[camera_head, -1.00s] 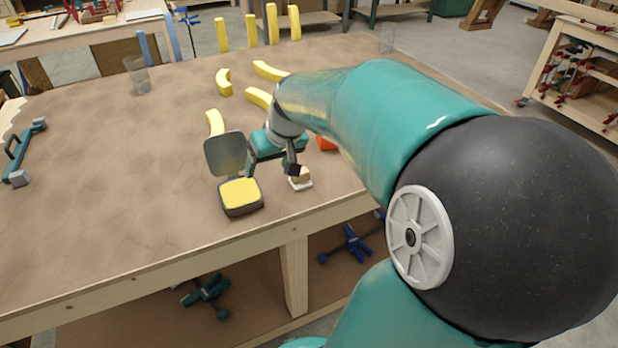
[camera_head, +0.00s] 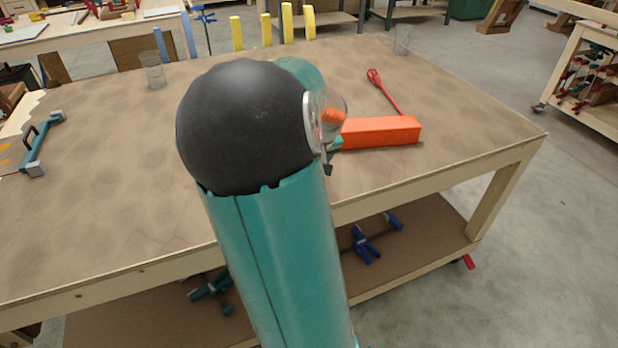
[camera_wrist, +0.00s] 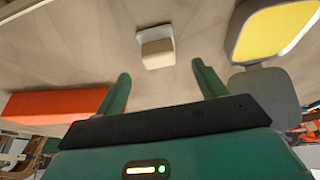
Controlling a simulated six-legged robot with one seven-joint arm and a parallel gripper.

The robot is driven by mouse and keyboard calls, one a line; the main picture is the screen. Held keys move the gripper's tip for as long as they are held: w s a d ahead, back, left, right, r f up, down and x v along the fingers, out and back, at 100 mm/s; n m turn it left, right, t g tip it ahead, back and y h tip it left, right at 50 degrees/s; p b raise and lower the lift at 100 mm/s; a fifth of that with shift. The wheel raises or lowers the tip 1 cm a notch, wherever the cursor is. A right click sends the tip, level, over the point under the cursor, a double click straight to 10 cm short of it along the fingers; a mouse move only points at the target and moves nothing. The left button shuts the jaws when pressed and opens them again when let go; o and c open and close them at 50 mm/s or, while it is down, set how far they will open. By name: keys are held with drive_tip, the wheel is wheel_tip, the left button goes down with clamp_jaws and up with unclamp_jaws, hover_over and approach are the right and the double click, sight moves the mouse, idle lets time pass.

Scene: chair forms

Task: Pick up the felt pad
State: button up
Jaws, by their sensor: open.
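A small cream block with a pale grey-white layer on one side (camera_wrist: 157,47), which looks like the felt pad, rests on the table in the wrist view. I cannot be sure which part of it is felt. My gripper (camera_wrist: 162,84) is open, with its two green fingers apart and nothing between them. The block lies beyond the fingertips, roughly in line with the gap and not touching either finger. In the head view my own arm hides the block and most of the gripper.
An orange box (camera_head: 381,132) lies right of my arm, with a red utensil (camera_head: 384,91) behind it; the box also shows in the wrist view (camera_wrist: 55,106). A yellow-filled open case (camera_wrist: 278,30) sits close to the right finger. Clear cups (camera_head: 153,70) stand farther back.

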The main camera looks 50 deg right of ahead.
drive_tip(key=shift+x, duration=2.9)
drive_tip(key=shift+d, duration=0.15)
drive_tip(key=c, duration=1.1)
drive_tip(key=shift+r, duration=0.15)
drive_tip(key=shift+w+r, duration=0.1)
drive_tip(key=shift+r, duration=0.45)
wheel_tip(320, 180, up, 2)
drive_tip(key=shift+r, duration=0.15)
drive_tip(key=shift+s+a+r, duration=0.9)
drive_tip(key=shift+a+r, duration=0.65)
drive_tip(key=shift+a, duration=0.6)
drive_tip(key=shift+s+a+r, duration=0.95)
drive_tip(key=shift+a+r, duration=0.65)
drive_tip(key=shift+a, duration=0.6)
drive_tip(key=shift+s+a+r, duration=0.9)
drive_tip(key=shift+a+r, duration=0.65)
drive_tip(key=shift+a, duration=0.6)
